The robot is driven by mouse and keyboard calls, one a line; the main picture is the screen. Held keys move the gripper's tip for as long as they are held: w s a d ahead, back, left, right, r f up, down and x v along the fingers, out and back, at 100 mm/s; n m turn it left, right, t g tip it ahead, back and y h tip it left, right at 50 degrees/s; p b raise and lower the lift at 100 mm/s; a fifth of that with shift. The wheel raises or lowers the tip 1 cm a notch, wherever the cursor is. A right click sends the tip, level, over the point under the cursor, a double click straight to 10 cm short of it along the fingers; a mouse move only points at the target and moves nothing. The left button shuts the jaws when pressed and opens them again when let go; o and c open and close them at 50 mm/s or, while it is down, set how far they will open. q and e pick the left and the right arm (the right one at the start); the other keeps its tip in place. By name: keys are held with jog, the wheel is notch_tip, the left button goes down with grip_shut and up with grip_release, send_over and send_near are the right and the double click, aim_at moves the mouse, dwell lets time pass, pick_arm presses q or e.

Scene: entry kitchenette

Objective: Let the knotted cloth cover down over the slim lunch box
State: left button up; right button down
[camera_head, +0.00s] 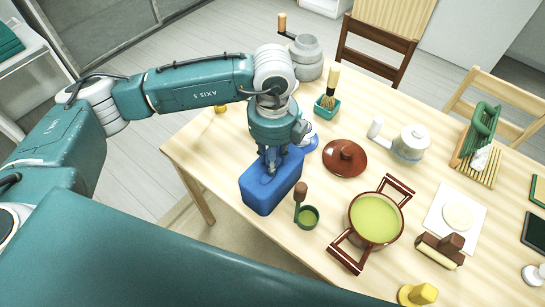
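A deep blue box-shaped thing (259,196) with rounded edges, by its look the knotted cloth cover, is near the table's left front edge. I cannot tell whether it rests on the table or hangs just above it. No separate slim lunch box shows; if one is under the cover, it is hidden. My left gripper (271,167) points down from above, its fingertips close together at the top of the blue cover. The knot is hidden by the fingers, and I cannot tell whether they grip it. My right gripper is not in view.
A brown lid (344,157), a brown-handled pot of green liquid (375,219) and a small green cup (307,217) stand right of the cover. A whisk in a teal holder (327,106) and a grey grinder (306,57) are behind. A lighter blue thing (310,143) lies partly behind my gripper.

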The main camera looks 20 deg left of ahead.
pick_arm(q)
jog(key=o, duration=0.5)
jog(key=shift+c, duration=0.2)
jog(key=shift+r, duration=0.1)
notch_tip(320, 180, up, 12)
dwell(0.4)
